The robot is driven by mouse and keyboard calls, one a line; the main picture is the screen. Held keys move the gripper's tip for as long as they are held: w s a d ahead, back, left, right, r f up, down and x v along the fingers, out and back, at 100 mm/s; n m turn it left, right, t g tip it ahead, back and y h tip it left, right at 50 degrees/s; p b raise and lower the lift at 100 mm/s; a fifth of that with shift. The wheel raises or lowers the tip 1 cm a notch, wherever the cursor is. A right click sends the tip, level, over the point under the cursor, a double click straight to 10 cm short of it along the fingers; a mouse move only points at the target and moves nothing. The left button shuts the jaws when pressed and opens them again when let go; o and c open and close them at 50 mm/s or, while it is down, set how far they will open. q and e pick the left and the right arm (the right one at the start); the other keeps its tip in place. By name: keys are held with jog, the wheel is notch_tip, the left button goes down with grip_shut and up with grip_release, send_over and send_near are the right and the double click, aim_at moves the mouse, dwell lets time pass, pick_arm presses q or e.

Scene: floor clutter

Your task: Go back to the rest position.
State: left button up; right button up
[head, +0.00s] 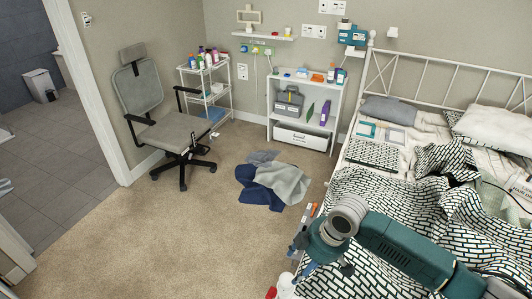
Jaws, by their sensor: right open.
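My right gripper (314,262) is at the lower middle of the head view, at the end of my teal and grey arm. It is beside the near left edge of the bed (347,160), pointing down, with its jaws open. I see nothing held between its fingers, though the wrist partly hides them. My left gripper is not in view.
Grey and blue clothes (272,183) lie heaped on the carpet. An office chair (165,115), a white trolley (207,95) and a white shelf unit (303,112) stand along the walls. A red-and-white item (283,289) is low by my gripper. Carpet at left is clear.

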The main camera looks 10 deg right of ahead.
jog(key=s+a+f+m+t, duration=0.1)
jog(key=s+a+m, duration=0.2)
jog(key=s+a, duration=0.65)
jog(key=s+d+r+m+h, duration=0.1)
jog(key=s+d+m+h, duration=0.2)
jog(key=s+d+m, duration=0.65)
jog(key=s+d+f+n+b, duration=0.1)
jog(key=s+f+n, duration=0.1)
jog(key=f, duration=1.2)
jog(key=s+d+f+n+b, duration=0.1)
jog(key=s+f+b, duration=0.1)
jog(key=f, duration=1.2)
jog(key=s+d+f+g+b, duration=0.2)
jog(key=s+d+f, duration=0.1)
jog(key=s+f, duration=1.4)
notch_tip(320, 180, down, 3)
jog(key=shift+s+d+r, duration=0.1)
jog(key=shift+s+d, duration=0.05)
jog(key=shift+s, duration=0.15)
jog(key=shift+c, duration=0.4)
